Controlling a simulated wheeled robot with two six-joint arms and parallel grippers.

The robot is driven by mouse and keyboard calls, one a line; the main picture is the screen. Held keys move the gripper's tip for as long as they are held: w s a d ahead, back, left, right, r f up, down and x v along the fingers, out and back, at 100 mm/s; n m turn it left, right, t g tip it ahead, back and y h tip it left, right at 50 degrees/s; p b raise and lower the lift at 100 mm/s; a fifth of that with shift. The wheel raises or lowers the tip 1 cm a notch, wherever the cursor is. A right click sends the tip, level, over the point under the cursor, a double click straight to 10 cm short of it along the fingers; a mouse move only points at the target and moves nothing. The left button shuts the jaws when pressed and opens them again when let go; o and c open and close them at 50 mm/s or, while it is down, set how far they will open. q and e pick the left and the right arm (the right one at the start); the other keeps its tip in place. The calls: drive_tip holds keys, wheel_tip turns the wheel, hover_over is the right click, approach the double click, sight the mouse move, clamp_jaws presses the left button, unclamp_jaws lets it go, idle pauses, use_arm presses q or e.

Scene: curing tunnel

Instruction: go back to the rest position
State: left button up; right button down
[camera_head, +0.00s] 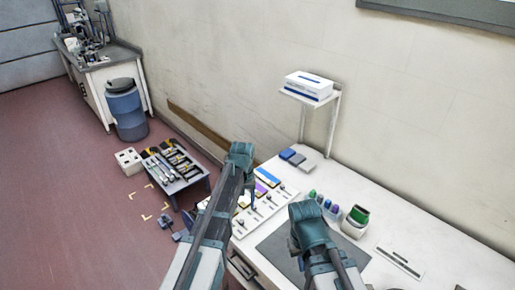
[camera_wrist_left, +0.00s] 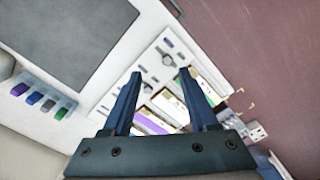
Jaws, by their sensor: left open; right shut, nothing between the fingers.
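My left gripper (camera_head: 241,152) is above the left end of the white table, over a white board with small parts. In the left wrist view the left gripper (camera_wrist_left: 156,74) has its two blue fingers apart, with nothing between them. My right gripper (camera_head: 308,212) is above the table to the right, near the dark grey mat; its fingertips are hard to make out, and I see nothing held in it.
The white table (camera_head: 450,235) bears a dark grey mat (camera_head: 272,250), a white board (camera_head: 283,199), several coloured bottles (camera_head: 326,204) and a white cup with green (camera_head: 356,218). A shelf (camera_head: 310,98) stands behind.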

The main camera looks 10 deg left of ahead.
use_arm(q)
drive_tip(key=s+d+f+m+b, duration=0.1)
drive_tip(key=s+d+m, duration=0.1)
drive_tip(key=s, duration=0.5)
drive_tip(key=s+d+f+m+b, duration=0.1)
drive_tip(key=s+d+m, duration=0.1)
drive_tip(key=s+d, duration=0.2)
drive_tip(key=s+d+f+m+y+b, duration=0.1)
drive_tip(key=s+d+f+m, duration=0.1)
drive_tip(key=s, duration=0.8)
drive_tip(key=shift+d, duration=0.8)
